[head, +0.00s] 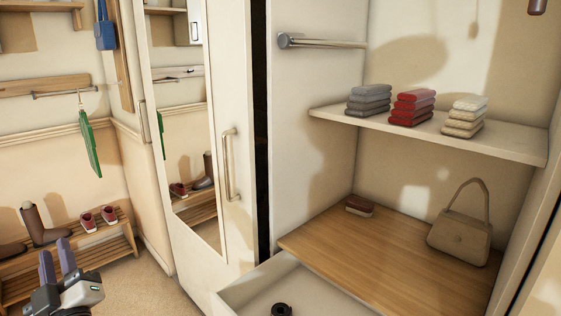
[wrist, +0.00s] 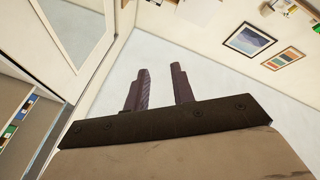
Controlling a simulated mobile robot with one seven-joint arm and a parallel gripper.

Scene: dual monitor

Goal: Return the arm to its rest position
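My gripper (head: 57,260) is at the lower left of the head view, with its fingers pointing up. It is in front of the low wooden shoe rack. In the wrist view its two dark fingers (wrist: 160,88) stand apart with an empty gap between them. Nothing is held. Most of my arm is outside the head view.
An open wardrobe holds folded stacks on a white shelf (head: 480,146) and a handbag (head: 462,236) below. An open drawer (head: 245,293) juts out near a mirrored door (head: 190,120). A shoe rack (head: 112,247) stands left. Framed pictures (wrist: 250,40) hang on a wall.

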